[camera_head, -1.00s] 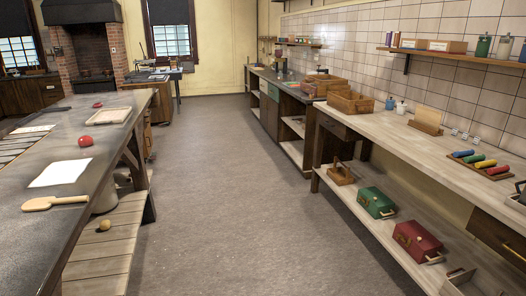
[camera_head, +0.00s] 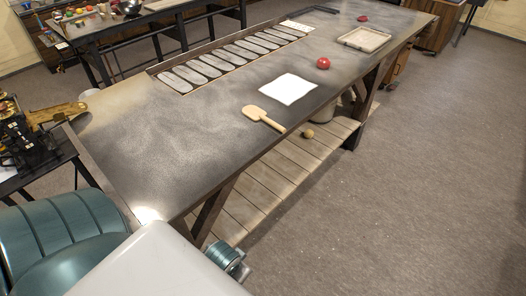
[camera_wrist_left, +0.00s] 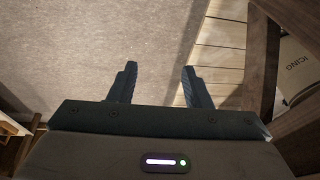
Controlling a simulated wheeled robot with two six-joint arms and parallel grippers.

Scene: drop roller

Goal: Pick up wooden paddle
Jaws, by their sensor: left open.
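The wooden paddle (camera_head: 263,118) lies flat on the dark table top near its right-hand edge in the head view. Its handle points toward the lower right, close to the edge. My left gripper (camera_wrist_left: 158,84) shows in the left wrist view with its two fingers apart and nothing between them. It faces the grey floor and the slatted lower shelf, and the paddle is not in that view. Neither gripper shows in the head view.
A white sheet (camera_head: 289,89), a red ball (camera_head: 323,63) and a shallow tray (camera_head: 364,39) sit beyond the paddle on the table (camera_head: 150,140). A small tan ball (camera_head: 308,133) rests on the lower shelf (camera_head: 262,180). The floor (camera_head: 420,190) to the right is clear.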

